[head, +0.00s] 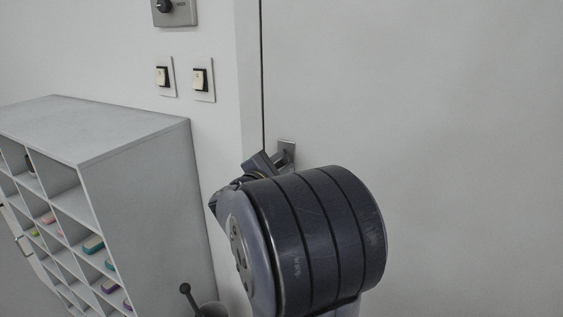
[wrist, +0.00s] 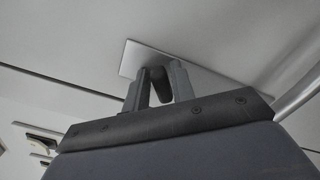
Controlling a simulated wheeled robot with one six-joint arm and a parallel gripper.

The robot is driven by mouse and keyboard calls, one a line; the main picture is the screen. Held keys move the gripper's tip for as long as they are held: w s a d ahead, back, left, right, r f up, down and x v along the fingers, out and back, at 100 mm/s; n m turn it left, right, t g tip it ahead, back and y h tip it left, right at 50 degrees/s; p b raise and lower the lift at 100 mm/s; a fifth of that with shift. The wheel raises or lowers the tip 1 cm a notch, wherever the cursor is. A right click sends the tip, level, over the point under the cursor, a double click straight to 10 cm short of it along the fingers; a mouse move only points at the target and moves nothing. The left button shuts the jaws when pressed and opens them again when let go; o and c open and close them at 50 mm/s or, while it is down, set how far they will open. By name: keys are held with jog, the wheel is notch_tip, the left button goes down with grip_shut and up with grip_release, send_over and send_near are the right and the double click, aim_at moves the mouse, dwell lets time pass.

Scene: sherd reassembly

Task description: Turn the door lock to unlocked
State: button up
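The door lock shows in the wrist view as a dark turn knob (wrist: 160,84) on a pale rectangular plate (wrist: 205,82). My gripper (wrist: 159,86) has one finger on each side of the knob, and both fingers appear to press against it. In the head view the lock plate (head: 287,148) is on the white door near its left edge. My gripper (head: 268,162) reaches it there, and my arm hides its lower part. The knob's exact angle is hard to tell.
A grey shelf (head: 150,190) with cubbyholes holding small coloured items stands at left. Two light switches (head: 164,76) and a dial panel (head: 175,10) are on the wall. A metal bar (wrist: 298,94) runs along the right of the wrist view. The door (head: 430,120) is bare at right.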

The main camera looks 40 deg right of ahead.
grip_shut()
jog(key=shift+f+b, duration=0.1)
jog(key=shift+b, duration=0.45)
jog(key=shift+f+m+b, duration=0.15)
jog(key=shift+m+b, duration=0.45)
jog(key=shift+b, duration=0.5)
jog(key=m+b, duration=0.3)
jog(key=b, duration=0.2)
jog(key=m+b, duration=0.2)
jog(key=b, duration=0.3)
jog(key=shift+m, duration=0.4)
jog(key=shift+r+m+b, duration=0.2)
jog(key=shift+m+b, duration=0.1)
jog(key=shift+r, duration=0.15)
